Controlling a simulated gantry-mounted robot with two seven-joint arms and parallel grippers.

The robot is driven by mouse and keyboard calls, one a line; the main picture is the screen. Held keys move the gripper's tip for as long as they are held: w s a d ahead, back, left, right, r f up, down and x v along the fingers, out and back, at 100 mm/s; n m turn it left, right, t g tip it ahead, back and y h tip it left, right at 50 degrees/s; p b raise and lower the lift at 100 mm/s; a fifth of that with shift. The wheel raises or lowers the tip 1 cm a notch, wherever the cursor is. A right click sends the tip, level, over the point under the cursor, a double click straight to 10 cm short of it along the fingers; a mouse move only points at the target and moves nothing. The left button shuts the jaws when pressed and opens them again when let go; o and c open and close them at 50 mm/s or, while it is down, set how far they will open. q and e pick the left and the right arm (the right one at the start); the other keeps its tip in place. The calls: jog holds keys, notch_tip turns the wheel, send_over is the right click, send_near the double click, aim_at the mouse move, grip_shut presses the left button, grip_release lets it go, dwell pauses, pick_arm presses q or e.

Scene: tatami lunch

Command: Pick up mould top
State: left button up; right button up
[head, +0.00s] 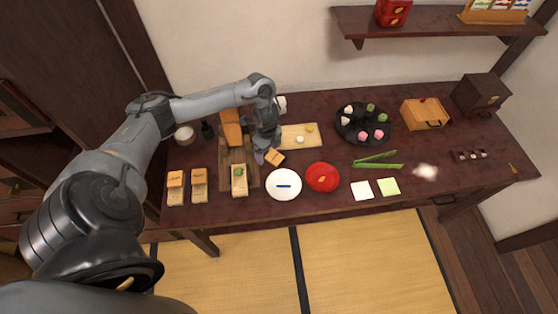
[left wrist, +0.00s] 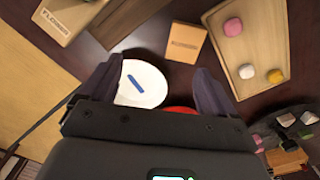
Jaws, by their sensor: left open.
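The mould top appears to be the small light-wood block with dark lettering (head: 274,158), lying on the dark table just above the white plate. In the left wrist view this block (left wrist: 186,42) lies beyond my fingertips, between the plate and a wooden board. My left gripper (head: 267,153) is open and empty, pointing down close beside the block in the head view. Its two fingers (left wrist: 157,80) frame the plate in the left wrist view, with nothing between them. The right gripper is not in view.
The white plate (head: 284,184) bears a blue stick. A board with sweets (head: 298,137) lies behind. Lettered wooden moulds (head: 199,187) stand at left. A black tray (head: 364,124) holds several sweets.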

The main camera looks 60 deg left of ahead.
aim_at(276, 158)
pick_arm(q)
jog(key=shift+t, duration=0.6)
jog(key=w+f+b, duration=0.1)
jog(key=b, duration=0.1)
jog(key=w+a+f+b, duration=0.1)
jog(key=w+b, duration=0.1)
jog(key=shift+w+a+f, duration=0.15)
jog(key=shift+w+f, duration=0.1)
jog(key=shift+f, duration=0.7)
jog(key=shift+f+b, duration=0.4)
jog(key=shift+f, duration=0.1)
notch_tip(276, 158, down, 4)
jog(key=shift+w+f+b, duration=0.1)
jog(key=shift+f+b, duration=0.1)
jog(key=shift+b, duration=0.55)
jog(key=c, duration=1.1)
jog(key=shift+c, duration=0.2)
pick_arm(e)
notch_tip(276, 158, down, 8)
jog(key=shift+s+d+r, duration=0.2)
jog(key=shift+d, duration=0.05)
pick_arm(q)
jog(key=shift+r, duration=0.15)
